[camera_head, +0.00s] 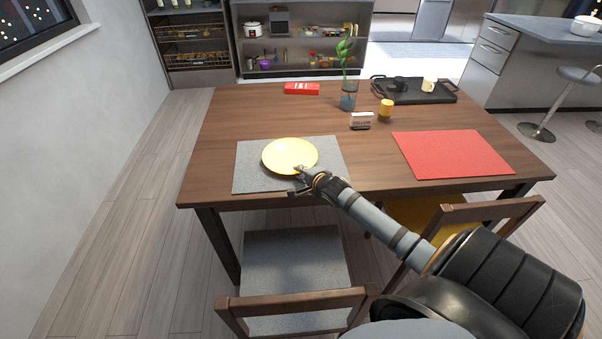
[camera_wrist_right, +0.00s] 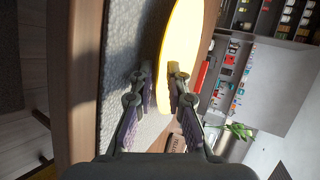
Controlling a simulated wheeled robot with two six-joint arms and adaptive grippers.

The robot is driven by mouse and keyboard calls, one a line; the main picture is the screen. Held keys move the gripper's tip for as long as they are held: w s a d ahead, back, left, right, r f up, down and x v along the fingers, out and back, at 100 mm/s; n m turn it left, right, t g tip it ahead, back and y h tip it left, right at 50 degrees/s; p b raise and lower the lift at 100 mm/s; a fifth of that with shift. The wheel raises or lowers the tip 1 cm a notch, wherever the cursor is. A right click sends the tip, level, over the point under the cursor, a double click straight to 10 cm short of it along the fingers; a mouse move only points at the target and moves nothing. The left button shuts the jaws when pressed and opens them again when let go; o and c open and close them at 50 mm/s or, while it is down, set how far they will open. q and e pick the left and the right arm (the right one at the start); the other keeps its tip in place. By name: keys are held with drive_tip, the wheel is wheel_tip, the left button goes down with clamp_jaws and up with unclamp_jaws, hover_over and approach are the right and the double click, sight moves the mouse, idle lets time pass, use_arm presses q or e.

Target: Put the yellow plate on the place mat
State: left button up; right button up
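The yellow plate (camera_head: 288,153) is at the grey place mat (camera_head: 250,181), on the near left of the table; it looks flat, and I cannot tell whether it is fully resting. My right gripper (camera_head: 299,180) is at the plate's near edge. In the right wrist view, the right gripper (camera_wrist_right: 160,75) has its two fingers apart, one on each side of the plate's rim (camera_wrist_right: 180,40), with a gap between the rim and the left finger. The grey mat (camera_wrist_right: 118,70) shows beside the plate there. My left gripper is in neither view.
A red mat (camera_head: 452,154) lies at the right of the wooden table. A dark tray (camera_head: 430,97), yellow cup (camera_head: 386,108), small sign (camera_head: 361,121), plant vase (camera_head: 348,98) and red box (camera_head: 301,88) stand farther back. Chairs (camera_head: 290,303) stand at the near side.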

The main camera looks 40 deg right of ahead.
drive_tip(key=p+v, duration=0.7)
drive_tip(key=v, duration=0.5)
